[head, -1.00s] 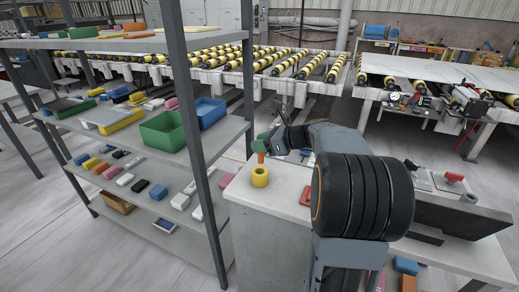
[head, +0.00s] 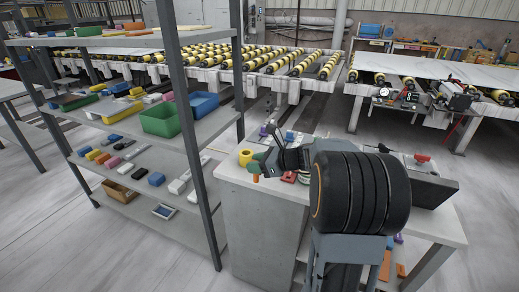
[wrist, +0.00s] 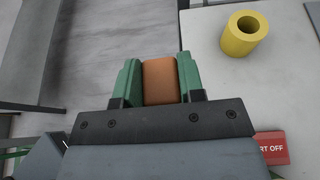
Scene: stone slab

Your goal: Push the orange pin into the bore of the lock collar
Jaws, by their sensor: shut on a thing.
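The yellow lock collar (head: 245,157) stands upright on the pale slab top, near its left end. It also shows in the wrist view (wrist: 238,42), upper right, with its round bore open at the top. My gripper (head: 262,166) is shut on the orange pin (head: 255,178). In the wrist view the pin (wrist: 160,80) sits between the two green fingers of my gripper (wrist: 161,78). The pin is apart from the collar, on its near side in the head view. In the wrist view it appears over the floor, left of the slab edge. The pin's far end is hidden there.
A red block with white lettering (wrist: 272,147) lies on the slab top (wrist: 210,75). A grey shelf rack with a green bin (head: 160,119) and a blue bin (head: 204,103) stands left of the slab. Floor shows between them. Roller conveyors (head: 300,62) stand behind.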

